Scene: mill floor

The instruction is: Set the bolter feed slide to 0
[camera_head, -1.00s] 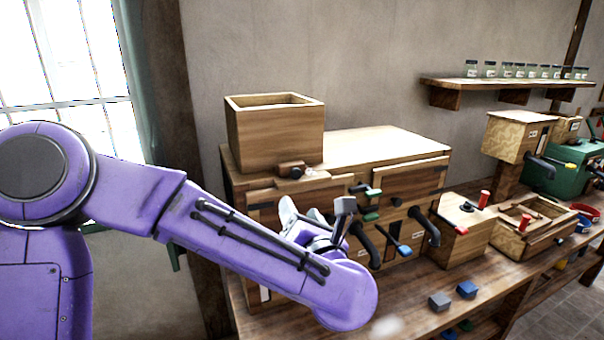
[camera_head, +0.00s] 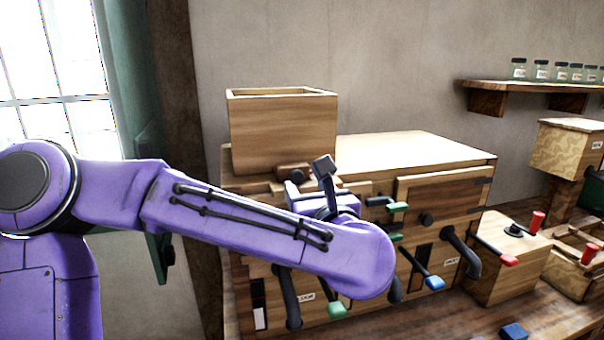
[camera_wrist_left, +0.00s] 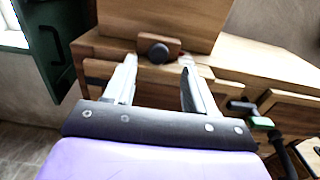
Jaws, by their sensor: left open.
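The bolter is a wide wooden cabinet (camera_head: 420,146) with an open-topped wooden hopper (camera_head: 283,132) on it. A small wooden block with a dark round knob (camera_head: 292,172), which looks like the feed slide, sits at the hopper's front foot. In the left wrist view the dark knob (camera_wrist_left: 158,50) lies just beyond and between the fingertips. My left gripper (camera_wrist_left: 158,66) is open and empty, pointing at the knob, apparently without touching it. No scale reading is legible. My right gripper is out of view.
Green-ended (camera_head: 337,310) and blue-ended (camera_head: 434,283) levers and dark curved spouts (camera_head: 460,250) stick out from the cabinet front. A box with a red handle (camera_head: 510,260) stands at right. A green shutter (camera_wrist_left: 55,45) is at left in the wrist view.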

